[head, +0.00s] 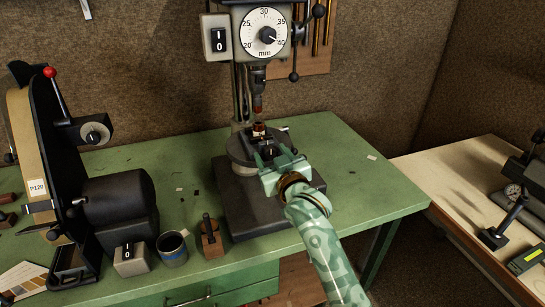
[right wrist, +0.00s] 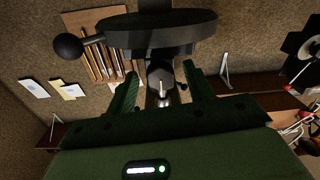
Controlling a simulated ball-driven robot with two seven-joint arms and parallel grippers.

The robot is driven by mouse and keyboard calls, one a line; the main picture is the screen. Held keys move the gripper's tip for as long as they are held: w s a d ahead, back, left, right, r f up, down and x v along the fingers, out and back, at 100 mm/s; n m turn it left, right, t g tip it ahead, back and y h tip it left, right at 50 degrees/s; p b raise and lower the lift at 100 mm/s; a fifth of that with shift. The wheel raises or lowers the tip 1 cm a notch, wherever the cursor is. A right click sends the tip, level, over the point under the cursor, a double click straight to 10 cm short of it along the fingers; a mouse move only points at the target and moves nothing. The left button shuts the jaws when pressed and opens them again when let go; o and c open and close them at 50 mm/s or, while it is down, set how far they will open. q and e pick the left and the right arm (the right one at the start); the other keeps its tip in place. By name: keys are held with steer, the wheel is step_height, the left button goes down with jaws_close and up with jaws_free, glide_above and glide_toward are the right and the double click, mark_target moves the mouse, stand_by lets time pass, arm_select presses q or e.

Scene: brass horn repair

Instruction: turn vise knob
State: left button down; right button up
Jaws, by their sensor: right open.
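The drill press vise (head: 268,150) is a small dark block on the press's round table (head: 236,152). A small copper-coloured and white piece (head: 259,130) sits at the vise. My right gripper (head: 276,155) is at the near side of the vise, its green fingers pointing towards it. In the right wrist view the two fingers (right wrist: 160,88) stand apart, with a grey part and a shiny rod (right wrist: 161,84) showing in the gap. This may be the vise knob; I cannot tell whether the fingers touch it. In the head view the knob is not clearly seen. My left gripper is out of view.
The drill press (head: 250,75) rises above the vise, its chuck (head: 257,92) overhead. A belt sander (head: 105,205) stands at left, with a grey cup (head: 172,250) and a wooden block (head: 212,240) in front. The green bench (head: 375,190) is mostly clear at right.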

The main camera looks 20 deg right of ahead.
steer(key=shift+c, duration=0.3)
steer(key=c, duration=0.9)
